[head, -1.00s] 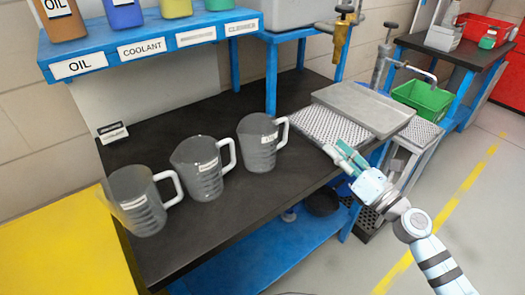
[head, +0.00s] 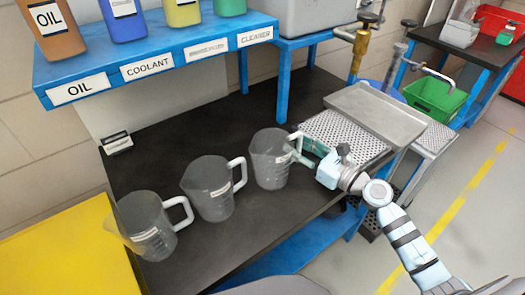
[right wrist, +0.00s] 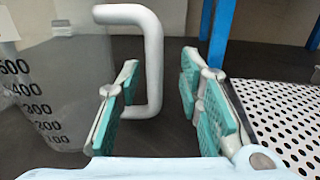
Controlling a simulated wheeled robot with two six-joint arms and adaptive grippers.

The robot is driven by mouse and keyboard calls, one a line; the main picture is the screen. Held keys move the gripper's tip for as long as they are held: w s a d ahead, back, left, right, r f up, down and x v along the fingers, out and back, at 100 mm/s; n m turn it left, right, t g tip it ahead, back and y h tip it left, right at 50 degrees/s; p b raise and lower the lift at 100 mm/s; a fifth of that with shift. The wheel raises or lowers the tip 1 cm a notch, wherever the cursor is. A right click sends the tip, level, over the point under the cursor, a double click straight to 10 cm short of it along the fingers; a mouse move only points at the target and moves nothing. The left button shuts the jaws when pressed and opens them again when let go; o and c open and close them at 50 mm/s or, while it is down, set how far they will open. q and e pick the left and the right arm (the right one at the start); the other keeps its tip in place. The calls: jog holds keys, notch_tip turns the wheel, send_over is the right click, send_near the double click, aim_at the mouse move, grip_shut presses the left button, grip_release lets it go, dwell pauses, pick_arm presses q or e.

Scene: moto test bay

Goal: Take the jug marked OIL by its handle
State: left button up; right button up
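Three clear grey measuring jugs with pale handles stand upright in a row on the black bench: a left jug (head: 148,228), a middle jug (head: 212,190) and a right jug (head: 268,162). Each has a small white label, too small to read. My right gripper (head: 308,156) is at the right jug's handle. In the right wrist view the handle (right wrist: 154,60) stands between the teal fingers of my open gripper (right wrist: 158,90), with gaps on both sides. Graduation numbers show on the jug wall (right wrist: 60,90). My left gripper is not in view.
A blue shelf (head: 155,73) behind the bench holds an orange OIL bottle (head: 52,25) and other bottles. A perforated plate and grey tray (head: 375,113) lie right of the jugs. A yellow surface (head: 70,250) is at left.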

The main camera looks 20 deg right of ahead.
jog(key=shift+w+d+f, duration=0.1)
jog(key=shift+d+f, duration=0.05)
jog(key=shift+f, duration=0.05)
jog(key=shift+s+a+r, duration=0.25)
jog(key=shift+s+r, duration=0.1)
jog(key=shift+s, duration=0.05)
grip_shut()
jog(key=shift+w+a+f, duration=0.1)
jog(key=shift+w, duration=0.1)
